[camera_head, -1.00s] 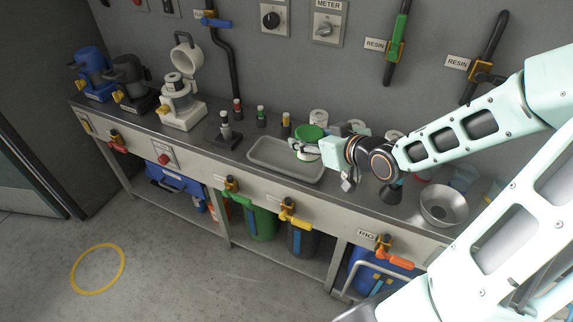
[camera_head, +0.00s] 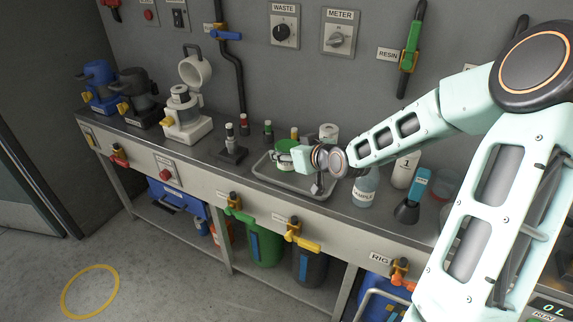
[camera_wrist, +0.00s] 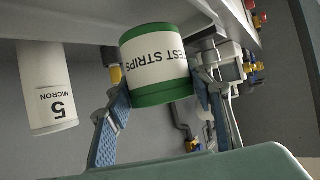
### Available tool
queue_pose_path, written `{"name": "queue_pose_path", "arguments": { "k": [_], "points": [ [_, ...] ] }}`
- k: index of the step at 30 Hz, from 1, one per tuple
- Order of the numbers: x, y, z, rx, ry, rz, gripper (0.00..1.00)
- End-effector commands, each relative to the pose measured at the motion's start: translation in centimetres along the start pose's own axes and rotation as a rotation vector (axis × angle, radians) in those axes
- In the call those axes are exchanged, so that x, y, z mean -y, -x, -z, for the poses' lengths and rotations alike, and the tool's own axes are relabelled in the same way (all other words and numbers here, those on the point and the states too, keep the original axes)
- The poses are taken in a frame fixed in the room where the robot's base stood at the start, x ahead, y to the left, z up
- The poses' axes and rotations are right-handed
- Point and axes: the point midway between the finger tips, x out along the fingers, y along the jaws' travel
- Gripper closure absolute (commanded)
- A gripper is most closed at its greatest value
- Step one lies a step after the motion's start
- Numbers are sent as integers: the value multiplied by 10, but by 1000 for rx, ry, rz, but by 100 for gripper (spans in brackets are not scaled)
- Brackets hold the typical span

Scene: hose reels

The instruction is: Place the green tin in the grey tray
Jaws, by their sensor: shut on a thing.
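The green tin (camera_head: 288,147) has green ends and a white band. In the wrist view the tin (camera_wrist: 158,68) shows the label "TEST STRIPS". My gripper (camera_head: 291,156) is shut on the tin, and its two blue-grey fingers (camera_wrist: 165,102) stand on either side of it. The grey tray (camera_head: 268,175) is a shallow rectangular tray on the bench. The tin is over the tray in the head view. I cannot tell whether it touches the tray floor, as the gripper hides part of it.
A white "5 MICRON" cylinder (camera_wrist: 47,90) is beside the tin; small vials (camera_head: 268,131) stand behind the tray. A bottle (camera_head: 365,188) and a dark-based blue-topped tool (camera_head: 410,205) are to the right. A black stand (camera_head: 230,150) is to the left.

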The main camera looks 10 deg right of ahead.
Motion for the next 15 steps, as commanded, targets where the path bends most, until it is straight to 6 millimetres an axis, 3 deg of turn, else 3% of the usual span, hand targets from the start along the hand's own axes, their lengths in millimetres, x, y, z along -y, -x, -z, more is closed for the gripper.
{"name": "queue_pose_path", "arguments": {
  "k": [5,10,15],
  "points": [
    [1,-12,-6,0,1,1,78],
    [1,-23,-29,1,-2,1,78],
    [0,-24,-30,0,2,-1,78]
  ]
}}
